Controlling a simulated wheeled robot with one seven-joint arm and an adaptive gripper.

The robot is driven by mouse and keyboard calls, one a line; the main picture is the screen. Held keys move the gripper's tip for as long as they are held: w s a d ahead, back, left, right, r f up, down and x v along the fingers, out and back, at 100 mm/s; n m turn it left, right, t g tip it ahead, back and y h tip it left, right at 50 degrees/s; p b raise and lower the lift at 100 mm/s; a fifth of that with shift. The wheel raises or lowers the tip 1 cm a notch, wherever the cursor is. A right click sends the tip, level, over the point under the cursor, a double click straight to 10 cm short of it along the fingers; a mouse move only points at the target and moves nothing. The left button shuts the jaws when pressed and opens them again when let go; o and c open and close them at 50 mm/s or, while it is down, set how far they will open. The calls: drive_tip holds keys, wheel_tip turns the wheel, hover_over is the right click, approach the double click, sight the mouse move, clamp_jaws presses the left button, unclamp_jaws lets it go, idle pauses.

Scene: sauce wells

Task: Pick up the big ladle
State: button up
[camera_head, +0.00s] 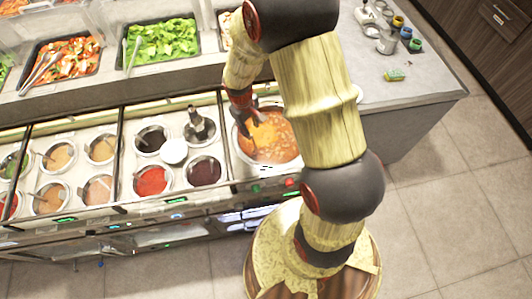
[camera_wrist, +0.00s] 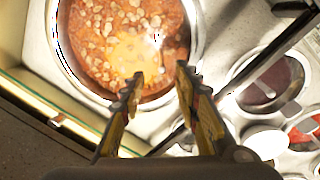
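A large round pot of chunky red-orange soup (camera_head: 278,143) sits in the right-hand well of the counter. It also fills the upper left of the wrist view (camera_wrist: 98,30). My gripper (camera_head: 252,119) is over the pot's left part, pointing down. In the wrist view my gripper (camera_wrist: 160,74) has its two fingers apart with nothing between the tips, near the pot's rim. An orange-yellow patch shows in the soup ahead of the fingers; I cannot tell whether it is part of a ladle. I cannot clearly make out the big ladle in either view.
Left of the pot are smaller sauce wells, including a dark red one (camera_head: 204,171) and a bright red one (camera_head: 152,181), some with handles. A white round lid (camera_head: 174,151) lies among them. Behind is a tray of greens (camera_head: 163,40).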

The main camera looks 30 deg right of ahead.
sight(252, 135)
drive_tip(key=f, duration=0.2)
drive_tip(key=f+b, duration=0.1)
drive_tip(key=f, duration=0.4)
drive_tip(key=shift+w+d+f+b, duration=0.1)
drive_tip(key=shift+d+f+b, duration=0.25)
drive_tip(key=shift+f, duration=0.05)
drive_tip(key=shift+r, duration=0.1)
drive_tip(key=c, duration=0.4)
drive_tip(key=c, duration=0.3)
clamp_jaws()
